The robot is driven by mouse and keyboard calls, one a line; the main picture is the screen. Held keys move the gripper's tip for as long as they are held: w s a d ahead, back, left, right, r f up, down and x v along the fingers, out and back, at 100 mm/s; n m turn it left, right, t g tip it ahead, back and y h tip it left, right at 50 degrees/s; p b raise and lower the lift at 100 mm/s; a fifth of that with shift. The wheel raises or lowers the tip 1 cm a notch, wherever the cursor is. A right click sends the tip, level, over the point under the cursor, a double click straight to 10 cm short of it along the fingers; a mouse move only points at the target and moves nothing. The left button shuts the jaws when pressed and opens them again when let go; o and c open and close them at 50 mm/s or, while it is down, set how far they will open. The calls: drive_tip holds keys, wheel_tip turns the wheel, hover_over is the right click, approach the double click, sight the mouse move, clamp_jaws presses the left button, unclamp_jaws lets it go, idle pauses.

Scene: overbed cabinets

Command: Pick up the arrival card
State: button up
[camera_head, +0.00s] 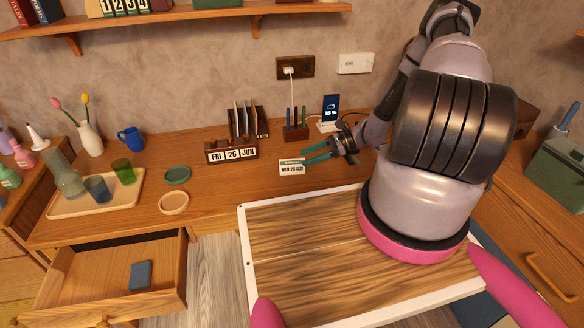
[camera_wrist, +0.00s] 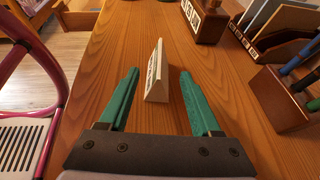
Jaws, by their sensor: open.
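The arrival card (camera_head: 291,168) is a small white tent-shaped card with a green band and the print "WED 26 JUN". It stands upright on the wooden desk (camera_head: 225,190). In the wrist view the card (camera_wrist: 157,72) shows edge-on as a pale wedge between my two green fingers. My gripper (camera_head: 306,155) is open, with its fingers low at the card in the head view. In the wrist view my gripper (camera_wrist: 156,78) has a finger on each side of the card, with a gap to each.
A wooden block calendar (camera_head: 231,153) reading "FRI 26 JUN" stands left of the card, with a letter rack (camera_head: 248,122) behind it. A pen holder (camera_head: 296,132) and a phone on a stand (camera_head: 329,112) are behind the card. A pale dish (camera_head: 174,203) lies left. The desk before the card is clear.

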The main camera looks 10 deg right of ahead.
sight(292, 162)
drive_tip(key=x, duration=0.6)
drive_tip(key=shift+a, duration=0.25)
clamp_jaws()
